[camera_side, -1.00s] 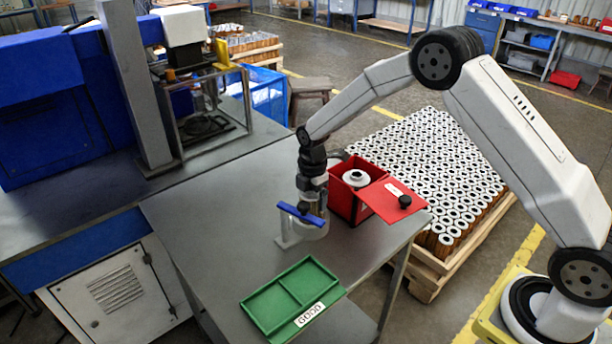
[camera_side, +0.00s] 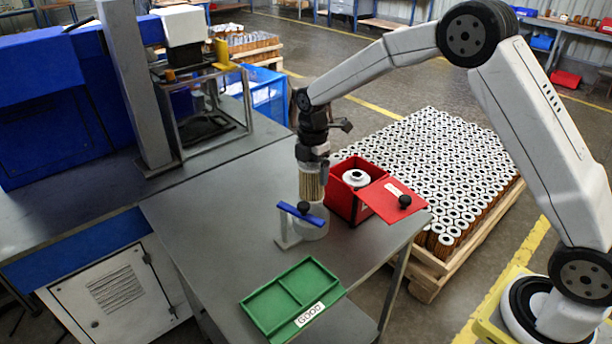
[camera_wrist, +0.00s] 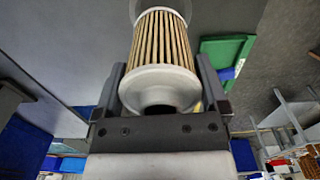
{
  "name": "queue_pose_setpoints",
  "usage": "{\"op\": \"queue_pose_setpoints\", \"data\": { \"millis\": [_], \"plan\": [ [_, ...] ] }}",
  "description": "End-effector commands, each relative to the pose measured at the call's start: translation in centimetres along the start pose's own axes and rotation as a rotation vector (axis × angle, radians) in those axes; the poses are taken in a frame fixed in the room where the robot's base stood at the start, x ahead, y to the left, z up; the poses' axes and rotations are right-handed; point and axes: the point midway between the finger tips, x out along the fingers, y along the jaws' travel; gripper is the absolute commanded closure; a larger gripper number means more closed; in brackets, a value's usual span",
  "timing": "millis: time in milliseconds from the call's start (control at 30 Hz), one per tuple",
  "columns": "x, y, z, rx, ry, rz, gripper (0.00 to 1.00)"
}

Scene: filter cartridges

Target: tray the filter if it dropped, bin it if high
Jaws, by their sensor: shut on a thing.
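My gripper (camera_side: 314,160) is shut on a pleated tan filter (camera_side: 312,185) with white end caps. The filter is upright, directly above the gauge, a pale cup (camera_side: 308,229) with a blue bar (camera_side: 302,213) and black knob. The bar hides the filter's lower end in the side view, so I cannot tell whether it clears the cup. The wrist view shows the filter (camera_wrist: 163,55) between both fingers. The green tray (camera_side: 262,312), labelled GOOD, has two empty compartments. The red bin (camera_side: 342,202) holds a white-capped filter (camera_side: 356,178).
The bin's red lid plate (camera_side: 385,207) with a black knob juts to the right. A pallet (camera_side: 425,285) of many filters stands beyond the table's right edge. A press machine (camera_side: 135,90) stands at left. The table's left part (camera_side: 215,215) is clear.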

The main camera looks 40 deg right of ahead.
Motion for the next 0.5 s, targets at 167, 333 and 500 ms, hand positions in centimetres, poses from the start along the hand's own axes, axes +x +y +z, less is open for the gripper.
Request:
{"op": "queue_pose_setpoints", "data": {
  "millis": [167, 333, 500],
  "plan": [
    [0.0, 0.0, 0.0, 0.0, 0.0, 0.001, 0.79],
    [-0.3, 0.1, 0.0, 0.0, 0.0, 0.002, 0.79],
    [-2.1, 0.1, 0.0, 0.0, 0.0, 0.004, 0.79]
  ]
}}
